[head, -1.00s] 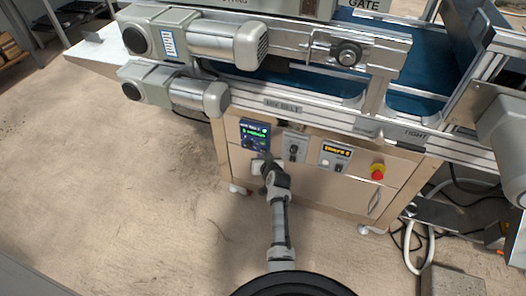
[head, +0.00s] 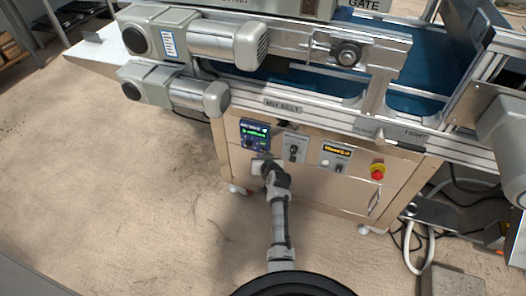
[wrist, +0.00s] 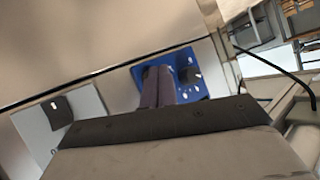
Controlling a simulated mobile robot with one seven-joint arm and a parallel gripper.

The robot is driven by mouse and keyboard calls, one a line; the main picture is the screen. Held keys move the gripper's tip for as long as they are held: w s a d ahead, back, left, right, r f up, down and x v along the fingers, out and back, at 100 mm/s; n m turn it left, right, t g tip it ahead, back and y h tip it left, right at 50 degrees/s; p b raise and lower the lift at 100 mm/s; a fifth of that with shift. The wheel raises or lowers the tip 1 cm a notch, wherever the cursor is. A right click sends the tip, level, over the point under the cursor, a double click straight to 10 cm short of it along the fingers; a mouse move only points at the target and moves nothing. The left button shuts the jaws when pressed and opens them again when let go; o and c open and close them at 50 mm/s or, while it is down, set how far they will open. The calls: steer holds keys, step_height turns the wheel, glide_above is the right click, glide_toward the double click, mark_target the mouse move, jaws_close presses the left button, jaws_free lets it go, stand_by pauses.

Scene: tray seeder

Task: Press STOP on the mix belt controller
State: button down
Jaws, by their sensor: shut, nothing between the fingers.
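The mix belt controller (head: 254,130) is a small blue panel with a lit green display line and dark knobs, on the beige cabinet front under the MIX BELT label. My gripper (head: 259,158) is just below its lower edge in the head view, largely hidden behind my wrist. In the wrist view my shut, empty fingers (wrist: 158,78) overlap the blue controller (wrist: 190,84) and hide part of its face. White marks and small buttons show beside them. I cannot read which one is STOP, nor tell whether the fingertips touch the panel.
Right of the controller are a grey switch plate (head: 294,147), a panel with a yellow display (head: 334,157) and a red emergency button (head: 377,171). Belt motors (head: 190,95) overhang above left. Open floor (head: 120,200) lies left; cables (head: 425,245) lie right.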

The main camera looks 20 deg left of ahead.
steer(key=shift+w+b, duration=0.4)
steer(key=shift+w, duration=0.05)
steer(key=shift+w+b, duration=0.3)
steer(key=shift+w, duration=0.05)
stand_by(0.6)
steer(key=shift+s, duration=0.1)
steer(key=shift+s+p, duration=0.45)
steer(key=shift+s, duration=0.25)
steer(key=shift+s, duration=0.1)
steer(key=s+p, duration=0.2)
steer(key=s, duration=0.2)
steer(key=shift+s, duration=0.4)
